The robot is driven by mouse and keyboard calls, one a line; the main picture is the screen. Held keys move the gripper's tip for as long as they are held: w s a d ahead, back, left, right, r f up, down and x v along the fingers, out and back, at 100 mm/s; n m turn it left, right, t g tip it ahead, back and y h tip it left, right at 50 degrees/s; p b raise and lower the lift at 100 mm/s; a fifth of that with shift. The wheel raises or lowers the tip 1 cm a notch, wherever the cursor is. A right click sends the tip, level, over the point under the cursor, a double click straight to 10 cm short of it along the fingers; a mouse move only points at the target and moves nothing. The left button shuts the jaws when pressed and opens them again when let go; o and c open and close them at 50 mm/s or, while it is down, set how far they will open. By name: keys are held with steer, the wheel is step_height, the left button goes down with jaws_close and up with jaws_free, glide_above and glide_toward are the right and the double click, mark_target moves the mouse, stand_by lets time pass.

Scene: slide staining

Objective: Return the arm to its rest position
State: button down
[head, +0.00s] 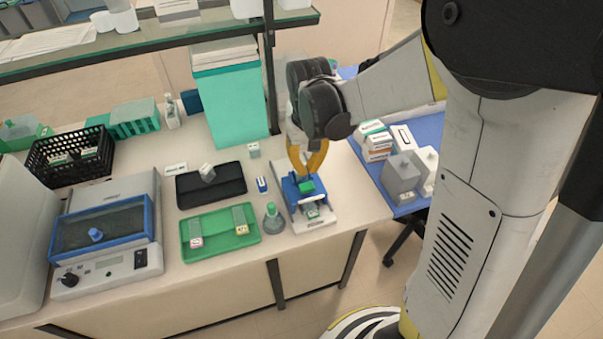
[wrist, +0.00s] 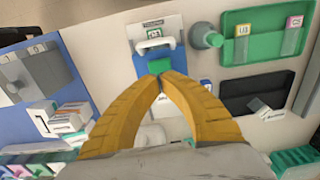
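My gripper (head: 306,174) has yellow fingers and hangs over the blue and white device (head: 291,192) at the bench's right front. In the wrist view the fingertips (wrist: 161,77) meet, so the gripper looks shut, with nothing visible between them. A green block (wrist: 160,66) on the device lies just beyond the tips; I cannot tell whether they touch it. The block also shows in the head view (head: 306,187), right below the fingers. My arm reaches in from the right, bent downward at the wrist.
A green tray (head: 220,251) with two slides and a grey bottle with a green cap (head: 273,220) stand left of the device. A black mat (head: 211,191) lies behind the tray. A teal bin (head: 230,100) and shelf post stand behind. Boxes (head: 376,139) sit on the blue surface at right.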

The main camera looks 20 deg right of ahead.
steer(key=shift+s+r+b, duration=0.3)
steer(key=shift+r, duration=0.05)
steer(key=s+r+t+b, duration=0.4)
steer(key=s+t+b, duration=0.2)
steer(key=s, duration=0.6)
steer(key=shift+r+t+b, duration=0.15)
steer(key=shift+t+b, duration=0.2)
steer(key=shift+t, duration=0.25)
